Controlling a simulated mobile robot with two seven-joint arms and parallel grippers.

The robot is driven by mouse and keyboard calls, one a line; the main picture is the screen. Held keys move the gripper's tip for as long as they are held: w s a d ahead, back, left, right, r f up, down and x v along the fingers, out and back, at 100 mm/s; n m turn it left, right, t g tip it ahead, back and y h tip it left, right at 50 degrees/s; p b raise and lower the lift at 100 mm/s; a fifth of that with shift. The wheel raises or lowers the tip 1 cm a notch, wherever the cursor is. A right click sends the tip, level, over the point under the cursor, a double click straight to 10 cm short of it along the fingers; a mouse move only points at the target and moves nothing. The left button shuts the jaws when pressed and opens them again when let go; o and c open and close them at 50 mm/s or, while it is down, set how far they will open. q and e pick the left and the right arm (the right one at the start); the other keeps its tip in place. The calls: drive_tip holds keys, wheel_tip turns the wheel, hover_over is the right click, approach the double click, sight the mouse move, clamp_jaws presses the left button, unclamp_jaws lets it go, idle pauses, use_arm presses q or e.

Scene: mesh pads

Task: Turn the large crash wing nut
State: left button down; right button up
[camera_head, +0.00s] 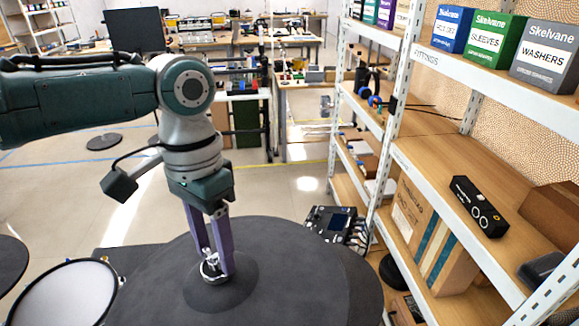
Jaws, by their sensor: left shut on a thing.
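The large crash (310,268) is a dark round cymbal pad in the lower middle of the head view. Its wing nut (210,256) is a small silvery piece at the raised centre of the pad. My left gripper (215,268) points down onto it, with its two purple fingers on either side of the nut. The fingers are shut on the wing nut and hide part of it. My right gripper is out of view.
A drum pad with a pale mesh head (65,293) is at the lower left, beside another dark pad (10,262). A drum module (338,226) stands just beyond the crash. Shelving (420,165) with boxes fills the right side. Open floor lies behind.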

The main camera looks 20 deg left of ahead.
use_arm(q)
drive_tip(key=n+p, duration=0.2)
drive_tip(key=n, duration=0.1)
drive_tip(key=shift+r+n, duration=0.15)
drive_tip(key=shift+n, duration=0.25)
drive_tip(key=n+p, duration=0.2)
drive_tip(key=n, duration=0.1)
drive_tip(key=shift+n, duration=0.3)
drive_tip(key=n+p, duration=0.2)
drive_tip(key=n, duration=0.1)
drive_tip(key=shift+a+n+h, duration=0.1)
drive_tip(key=shift+n+h, duration=0.2)
drive_tip(key=shift+a+n+p, duration=0.1)
drive_tip(key=shift+n+p, duration=0.45)
drive_tip(key=shift+n, duration=0.85)
drive_tip(key=shift+c, duration=1.4)
unclamp_jaws()
